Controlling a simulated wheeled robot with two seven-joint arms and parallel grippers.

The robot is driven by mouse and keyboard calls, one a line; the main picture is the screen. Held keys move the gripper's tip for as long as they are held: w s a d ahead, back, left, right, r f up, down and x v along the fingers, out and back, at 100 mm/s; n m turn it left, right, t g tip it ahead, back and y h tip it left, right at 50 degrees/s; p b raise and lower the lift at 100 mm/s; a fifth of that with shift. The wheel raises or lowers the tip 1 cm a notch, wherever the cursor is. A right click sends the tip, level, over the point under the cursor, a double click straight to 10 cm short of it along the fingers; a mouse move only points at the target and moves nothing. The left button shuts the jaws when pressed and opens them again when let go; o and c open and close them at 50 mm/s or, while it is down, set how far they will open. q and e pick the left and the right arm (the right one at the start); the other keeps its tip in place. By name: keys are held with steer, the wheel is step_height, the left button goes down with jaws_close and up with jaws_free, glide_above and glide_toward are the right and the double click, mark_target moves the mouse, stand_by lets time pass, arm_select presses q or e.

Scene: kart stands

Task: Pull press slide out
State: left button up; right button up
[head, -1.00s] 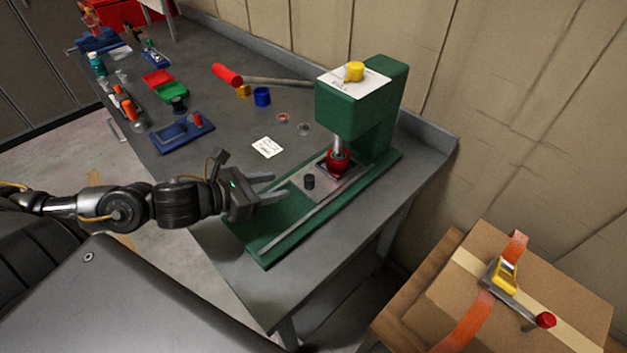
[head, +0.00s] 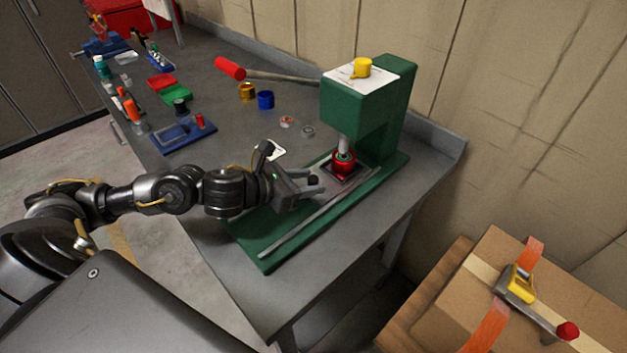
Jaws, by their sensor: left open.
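The green press (head: 355,104) stands on the grey workbench, with a long lever ending in a red grip (head: 229,67). Its slide (head: 350,176), a grey metal plate, sits on the green base (head: 262,244) under the ram, with a red round part (head: 344,163) on it. A small black knob (head: 314,180) stands at the slide's near end. My left gripper (head: 316,184) is open, its fingers at the knob, one on either side as far as I can see. Contact cannot be told. My right gripper is not in view.
Blue (head: 265,99) and gold (head: 246,91) cups, small rings and a blue tray (head: 184,135) lie on the bench. A strapped cardboard box (head: 490,290) stands at the lower right.

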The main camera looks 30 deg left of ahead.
arm_select(q)
steer(key=shift+w+d+f, duration=0.25)
steer(key=shift+w+d, duration=0.1)
steer(key=shift+w, duration=0.25)
steer(key=shift+w+f, duration=0.15)
jaws_close()
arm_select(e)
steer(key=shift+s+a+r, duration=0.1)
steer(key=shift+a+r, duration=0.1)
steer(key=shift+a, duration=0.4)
arm_select(q)
steer(key=shift+d, duration=0.1)
